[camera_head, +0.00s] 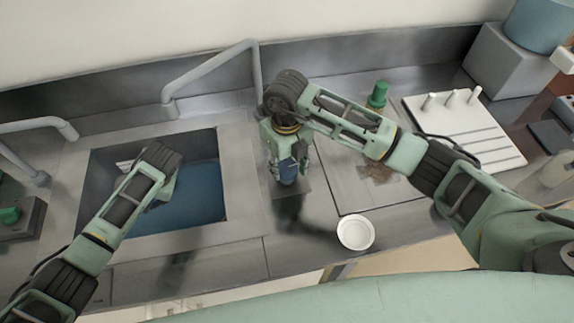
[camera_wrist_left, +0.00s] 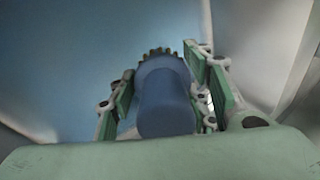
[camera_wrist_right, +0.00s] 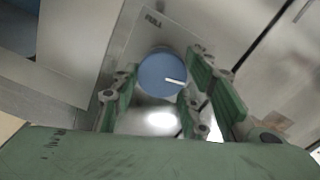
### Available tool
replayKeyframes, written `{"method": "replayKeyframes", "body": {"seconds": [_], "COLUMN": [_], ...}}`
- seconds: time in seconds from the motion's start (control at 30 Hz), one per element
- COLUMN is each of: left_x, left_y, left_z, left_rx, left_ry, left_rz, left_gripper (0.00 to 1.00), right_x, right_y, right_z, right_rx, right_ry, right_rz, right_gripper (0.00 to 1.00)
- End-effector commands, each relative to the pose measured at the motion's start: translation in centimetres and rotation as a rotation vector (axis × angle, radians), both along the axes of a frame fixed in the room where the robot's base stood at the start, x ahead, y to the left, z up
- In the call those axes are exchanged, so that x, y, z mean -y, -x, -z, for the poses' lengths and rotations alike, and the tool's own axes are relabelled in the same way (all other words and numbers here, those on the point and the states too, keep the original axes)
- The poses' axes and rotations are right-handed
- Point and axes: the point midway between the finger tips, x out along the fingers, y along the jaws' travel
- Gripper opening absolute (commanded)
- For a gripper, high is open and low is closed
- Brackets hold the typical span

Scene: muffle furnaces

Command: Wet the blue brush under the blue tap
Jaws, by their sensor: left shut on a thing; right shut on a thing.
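The blue brush (camera_wrist_left: 165,100) stands out between the fingers of my left gripper (camera_wrist_left: 160,75), which is shut on it; short bristles show at its far end. In the head view my left gripper reaches down into the sink (camera_head: 245,195); the arm hides the brush and fingertips. The grey bent spout of the tap (camera_head: 215,66) ends above the sink's back edge. My right gripper (camera_head: 288,163) points down on the counter right of the sink, shut on the round blue tap knob (camera_wrist_right: 163,73) with a white mark. I cannot tell whether water runs.
A white dish (camera_head: 356,232) sits near the counter's front edge. A green-capped bottle (camera_head: 378,92) and a white board with pegs (camera_head: 480,150) stand at the right. A second tap (camera_head: 38,124) is at the far left.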

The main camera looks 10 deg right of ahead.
Motion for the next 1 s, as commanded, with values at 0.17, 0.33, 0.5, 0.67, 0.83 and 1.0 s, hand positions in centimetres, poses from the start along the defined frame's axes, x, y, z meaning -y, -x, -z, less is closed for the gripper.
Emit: {"method": "replayKeyframes", "body": {"seconds": [0.17,0.33,0.5,0.67,0.83,1.0], "left_x": [0.00,-0.01,-0.01,0.00,-0.01,-0.01], "left_y": [-0.03,-0.02,-0.02,-0.02,-0.02,-0.02], "left_z": [0.46,0.63,0.70,0.70,0.70,0.70], "left_rx": [0.000,0.001,0.000,0.000,0.000,0.000], "left_ry": [0.000,0.000,0.000,0.000,0.000,0.000], "left_rz": [0.000,0.000,0.000,0.000,0.000,0.000], "left_gripper": [0.21,0.21,0.21,0.21,0.21,0.21], "right_x": [-0.17,-0.21,-0.22,-0.24,-0.25,-0.25], "right_y": [0.20,0.18,0.17,0.18,0.18,0.17], "right_z": [0.22,0.18,0.15,0.14,0.14,0.14], "right_rx": [-0.006,-0.006,-0.006,-0.006,-0.006,-0.005], "right_ry": [-0.002,-0.002,-0.002,-0.002,-0.002,-0.002], "right_rz": [0.096,0.157,0.185,0.191,0.191,0.190], "right_gripper": [0.15,0.15,0.15,0.15,0.15,0.49]}}
